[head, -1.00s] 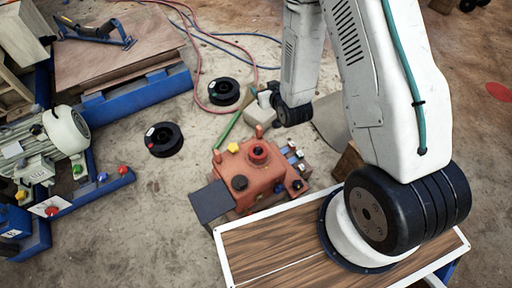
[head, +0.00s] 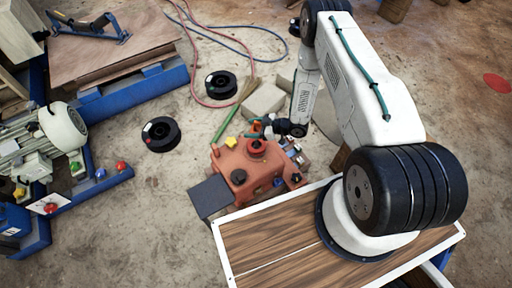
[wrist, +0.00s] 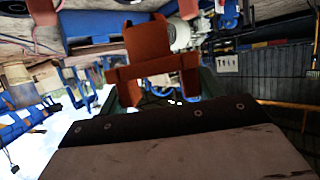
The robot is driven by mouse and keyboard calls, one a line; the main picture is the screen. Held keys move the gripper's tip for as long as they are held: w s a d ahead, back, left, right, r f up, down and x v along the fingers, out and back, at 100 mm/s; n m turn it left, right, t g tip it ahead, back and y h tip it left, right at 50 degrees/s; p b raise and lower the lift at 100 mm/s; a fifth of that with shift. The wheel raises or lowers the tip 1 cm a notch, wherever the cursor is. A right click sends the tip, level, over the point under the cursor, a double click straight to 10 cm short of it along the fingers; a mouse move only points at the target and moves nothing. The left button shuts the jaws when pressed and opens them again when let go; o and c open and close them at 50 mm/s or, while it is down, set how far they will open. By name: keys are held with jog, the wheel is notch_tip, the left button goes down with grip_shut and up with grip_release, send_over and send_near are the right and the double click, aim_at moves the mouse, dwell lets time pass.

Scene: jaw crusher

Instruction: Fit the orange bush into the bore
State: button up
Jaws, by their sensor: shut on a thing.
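In the wrist view, my gripper (wrist: 160,88) is shut on the orange bush (wrist: 150,45), which has a wide collar and stands out beyond the dark teal fingers. In the head view, my gripper (head: 262,127) is small and hangs beside the back of the orange-red housing (head: 228,165). The bush is too small there to make out clearly. A red round fitting (head: 257,147) with a dark centre sits on top of the housing, just below the gripper in the picture. I cannot tell whether this is the bore.
Yellow (head: 231,143) and black knobs (head: 239,177) stand up from the housing. A dark plate (head: 210,196) juts out at its left. A wooden-topped bench (head: 265,235) is in front. Black spools (head: 160,134) and hoses lie on the floor, with a motor (head: 45,135) at the left.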

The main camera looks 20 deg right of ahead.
aim_at(253, 141)
notch_tip(253, 141, down, 10)
jog(key=shift+s+r, duration=0.1)
jog(key=o, duration=1.2)
jog(key=shift+c, duration=0.2)
